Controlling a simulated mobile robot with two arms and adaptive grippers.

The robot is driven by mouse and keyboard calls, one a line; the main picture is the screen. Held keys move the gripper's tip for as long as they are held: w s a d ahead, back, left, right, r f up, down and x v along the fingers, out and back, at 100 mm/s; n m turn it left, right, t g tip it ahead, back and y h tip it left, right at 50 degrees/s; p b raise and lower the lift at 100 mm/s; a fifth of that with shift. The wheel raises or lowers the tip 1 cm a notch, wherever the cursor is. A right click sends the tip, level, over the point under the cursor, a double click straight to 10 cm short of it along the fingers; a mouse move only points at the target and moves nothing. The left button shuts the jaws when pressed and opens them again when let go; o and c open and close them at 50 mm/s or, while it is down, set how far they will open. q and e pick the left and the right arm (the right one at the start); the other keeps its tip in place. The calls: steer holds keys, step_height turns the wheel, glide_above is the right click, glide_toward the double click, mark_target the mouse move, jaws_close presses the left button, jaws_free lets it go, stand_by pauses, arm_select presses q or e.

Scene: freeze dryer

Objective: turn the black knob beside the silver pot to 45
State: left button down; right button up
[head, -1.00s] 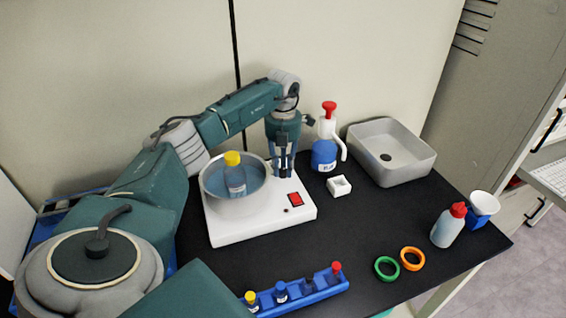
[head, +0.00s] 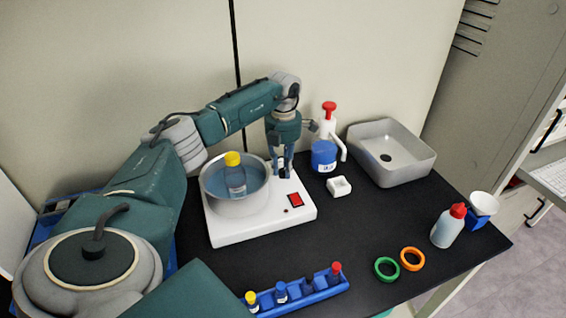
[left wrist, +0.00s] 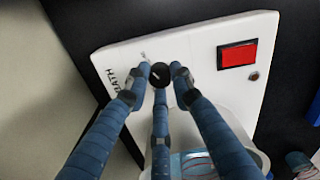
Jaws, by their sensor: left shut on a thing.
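The black knob (left wrist: 160,75) sits on the white base (left wrist: 125,60) and shows between my left gripper's blue fingers in the left wrist view. My left gripper (left wrist: 166,78) is shut on the knob, pointing down at it. In the head view, the left gripper (head: 283,173) stands just right of the silver pot (head: 237,207), and its fingers hide the knob. The pot holds bluish liquid and a yellow-capped bottle (head: 235,178). Small dial marks are too faint to read. My right gripper is not in view.
A red switch (head: 295,199) is on the base in front of the gripper. A blue-and-white spray bottle (head: 324,155) and a white square holder (head: 339,187) stand to the right, near a grey basin (head: 425,167). A blue tube rack (head: 305,299) lies in front.

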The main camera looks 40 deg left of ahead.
mark_target(284, 170)
arm_select(q)
steer(key=shift+w+r, duration=0.15)
steer(key=c, duration=1.5)
jaws_free()
step_height(284, 170, up, 12)
steer(key=shift+f, duration=0.1)
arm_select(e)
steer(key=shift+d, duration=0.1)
